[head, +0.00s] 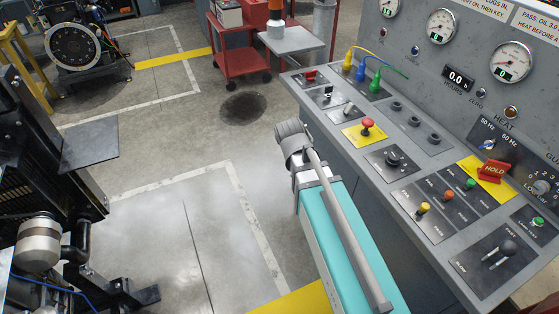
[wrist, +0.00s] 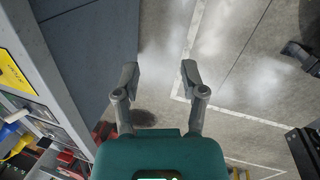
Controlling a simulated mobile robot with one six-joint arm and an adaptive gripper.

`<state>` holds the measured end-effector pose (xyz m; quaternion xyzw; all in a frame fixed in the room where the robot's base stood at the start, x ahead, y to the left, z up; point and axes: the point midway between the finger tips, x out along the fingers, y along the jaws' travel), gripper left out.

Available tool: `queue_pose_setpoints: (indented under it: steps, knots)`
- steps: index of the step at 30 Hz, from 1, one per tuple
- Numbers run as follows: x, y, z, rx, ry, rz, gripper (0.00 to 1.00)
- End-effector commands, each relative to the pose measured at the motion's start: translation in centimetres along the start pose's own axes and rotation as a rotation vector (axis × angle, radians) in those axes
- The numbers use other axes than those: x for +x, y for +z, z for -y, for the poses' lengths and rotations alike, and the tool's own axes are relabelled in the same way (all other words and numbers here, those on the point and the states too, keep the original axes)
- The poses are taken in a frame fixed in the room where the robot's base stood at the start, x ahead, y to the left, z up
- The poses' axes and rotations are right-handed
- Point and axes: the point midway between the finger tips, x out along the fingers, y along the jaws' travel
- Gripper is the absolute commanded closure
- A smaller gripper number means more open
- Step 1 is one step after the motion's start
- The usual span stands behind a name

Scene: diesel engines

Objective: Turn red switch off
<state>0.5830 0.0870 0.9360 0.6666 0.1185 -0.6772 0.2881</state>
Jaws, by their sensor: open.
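Several red controls sit on the sloped grey control panel (head: 440,150); I cannot tell which one is the red switch. A small red switch (head: 310,75) is at the far left end. A red mushroom knob (head: 367,124) stands on a yellow plate, and a red cover marked HOLD (head: 493,170) sits on another yellow plate at the right. My gripper (head: 292,138) is left of the panel, above the floor and apart from every control. In the wrist view, my gripper (wrist: 158,75) has its two fingers spread, with nothing between them.
Yellow, blue and green plugs (head: 375,82) with cables stand near the far panel end. A red cart (head: 240,45) is behind. Dark machinery (head: 50,190) stands at the left. The floor (head: 175,195) between machinery and panel is clear.

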Motion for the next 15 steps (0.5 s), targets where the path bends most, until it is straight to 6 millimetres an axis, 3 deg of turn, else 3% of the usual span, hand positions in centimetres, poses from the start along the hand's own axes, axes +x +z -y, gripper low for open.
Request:
queue_pose_setpoints:
  steps: [6,15]
  knots:
    - [1.3,4.4,-2.5,0.277,-0.115,-0.01,0.46]
    - [2.2,8.0,-4.2,0.538,-0.223,-0.014,0.46]
